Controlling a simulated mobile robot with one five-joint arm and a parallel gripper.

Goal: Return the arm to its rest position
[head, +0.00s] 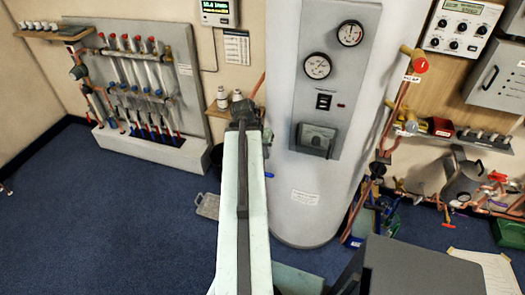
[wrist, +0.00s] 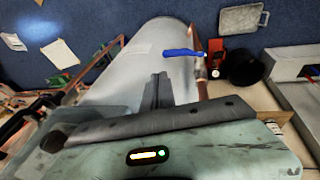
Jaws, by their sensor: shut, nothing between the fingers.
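My arm, pale green with a dark strip, reaches up the middle of the head view in front of the floor and the tank's left edge. My gripper (head: 243,112) is at its far end, in front of the wall beside the tank. In the wrist view my gripper (wrist: 157,92) is shut, with its dark fingers together and nothing seen between them. The white cylindrical tank (head: 325,200) stands just right of the arm; it also shows behind the fingers in the wrist view (wrist: 145,62). I cannot tell the exact gap between gripper and tank.
A blue lever (wrist: 183,53) on copper pipe is near the fingers. A manifold panel (head: 140,85) with red-capped tubes stands at left. A grey tray (head: 207,205) lies on the blue carpet. Pipework and a kettle-like pot (head: 463,180) are at right. Open carpet (head: 100,230) lies at front left.

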